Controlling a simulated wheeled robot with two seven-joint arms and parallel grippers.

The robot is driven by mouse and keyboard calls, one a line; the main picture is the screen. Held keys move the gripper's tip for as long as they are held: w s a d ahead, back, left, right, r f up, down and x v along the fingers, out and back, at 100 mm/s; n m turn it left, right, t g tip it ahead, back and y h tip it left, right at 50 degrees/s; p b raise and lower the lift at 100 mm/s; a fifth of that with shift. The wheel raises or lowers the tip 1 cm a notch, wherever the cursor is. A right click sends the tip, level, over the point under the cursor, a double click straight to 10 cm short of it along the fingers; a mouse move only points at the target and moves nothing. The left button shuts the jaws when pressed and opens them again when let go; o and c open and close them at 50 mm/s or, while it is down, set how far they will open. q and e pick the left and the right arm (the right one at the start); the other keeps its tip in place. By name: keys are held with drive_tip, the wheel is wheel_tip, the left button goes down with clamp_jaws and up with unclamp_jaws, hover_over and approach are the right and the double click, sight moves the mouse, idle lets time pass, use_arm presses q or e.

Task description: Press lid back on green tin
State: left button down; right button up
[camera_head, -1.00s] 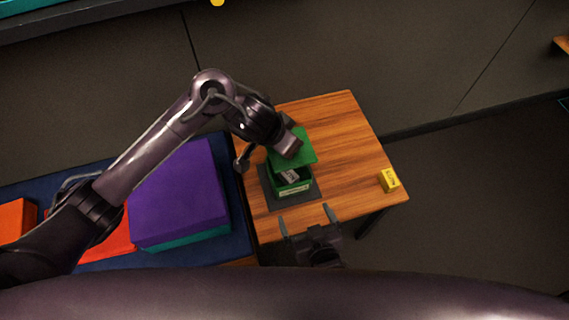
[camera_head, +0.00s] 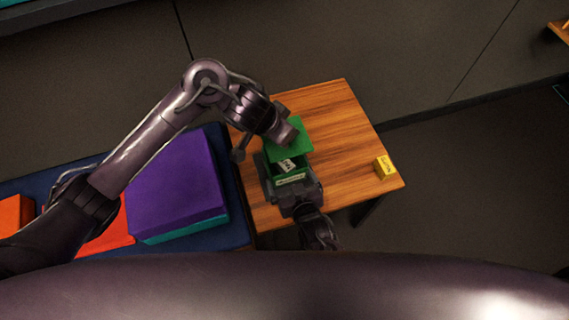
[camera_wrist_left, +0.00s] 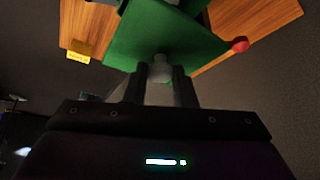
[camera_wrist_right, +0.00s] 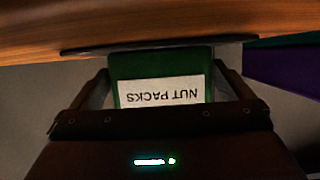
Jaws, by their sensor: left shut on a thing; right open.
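The green tin (camera_head: 290,180) stands on a dark mat on the wooden table. Its label reads "NUT PACKS" in the right wrist view (camera_wrist_right: 160,92). The green lid (camera_head: 300,150) is over the back of the tin, leaving the front open with a white-labelled pack (camera_head: 286,165) showing inside. My left gripper (camera_head: 291,134) is shut on the lid's knob, which shows in the left wrist view (camera_wrist_left: 161,70). My right gripper (camera_wrist_right: 160,80) is open with its fingers on either side of the tin; contact cannot be told.
A yellow labelled block (camera_head: 385,166) sits near the table's right edge. The wooden table (camera_head: 340,130) is clear between it and the tin. A small red thing (camera_wrist_left: 240,44) shows beside the lid.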

drive_tip(key=shift+x, duration=0.85)
drive_tip(key=c, duration=1)
use_arm(q)
wheel_tip(320, 180, down, 4)
drive_tip(key=shift+s+a+f, duration=0.1)
drive_tip(key=shift+s+f, duration=0.05)
drive_tip(key=shift+f, duration=0.4)
drive_tip(key=shift+f, duration=0.9)
drive_tip(key=shift+f, duration=0.65)
